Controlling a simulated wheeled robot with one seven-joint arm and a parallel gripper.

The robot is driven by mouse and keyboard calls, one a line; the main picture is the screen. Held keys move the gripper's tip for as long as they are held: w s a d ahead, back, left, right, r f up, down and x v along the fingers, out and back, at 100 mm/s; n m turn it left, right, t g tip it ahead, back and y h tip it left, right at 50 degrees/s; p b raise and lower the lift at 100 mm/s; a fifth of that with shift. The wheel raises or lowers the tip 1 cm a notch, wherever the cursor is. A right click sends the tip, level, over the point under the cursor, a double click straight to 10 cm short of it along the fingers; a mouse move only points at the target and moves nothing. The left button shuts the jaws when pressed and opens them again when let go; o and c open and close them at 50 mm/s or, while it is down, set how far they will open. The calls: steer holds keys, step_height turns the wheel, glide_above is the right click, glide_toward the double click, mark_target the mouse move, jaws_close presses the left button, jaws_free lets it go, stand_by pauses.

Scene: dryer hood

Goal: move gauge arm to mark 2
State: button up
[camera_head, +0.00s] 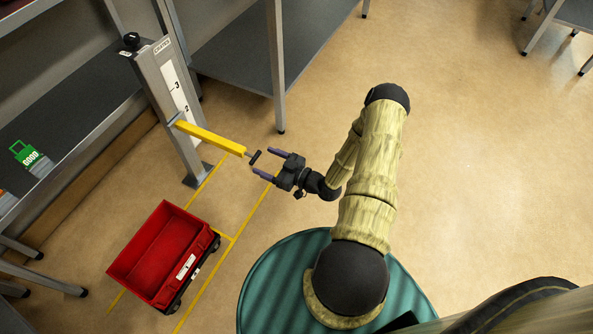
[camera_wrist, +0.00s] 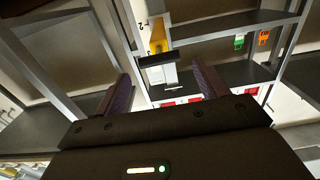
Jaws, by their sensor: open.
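The gauge arm (camera_head: 212,138) is a yellow bar that sticks out from a grey upright post (camera_head: 172,100) with a white scale strip (camera_head: 178,90). Marks 3 and 2 show on the strip in the head view, and the bar meets the post just below mark 2. A short black handle (camera_head: 254,157) crosses the bar's free end. My gripper (camera_head: 268,164) is open, with its two fingers pointing at the handle from the right. In the wrist view the handle (camera_wrist: 158,60) appears ahead of and between the fingertips (camera_wrist: 161,76). I see no contact.
A red cart (camera_head: 160,255) stands on the floor between yellow lines, below the bar. Grey shelving (camera_head: 60,130) with a green padlock (camera_head: 24,153) is at the left. A metal table leg (camera_head: 276,70) stands behind the bar.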

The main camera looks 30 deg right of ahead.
steer(key=p+v, duration=0.2)
steer(key=v, duration=0.8)
steer(key=shift+s+d, duration=0.15)
steer(key=shift+s, duration=0.1)
steer(key=shift+w, duration=0.1)
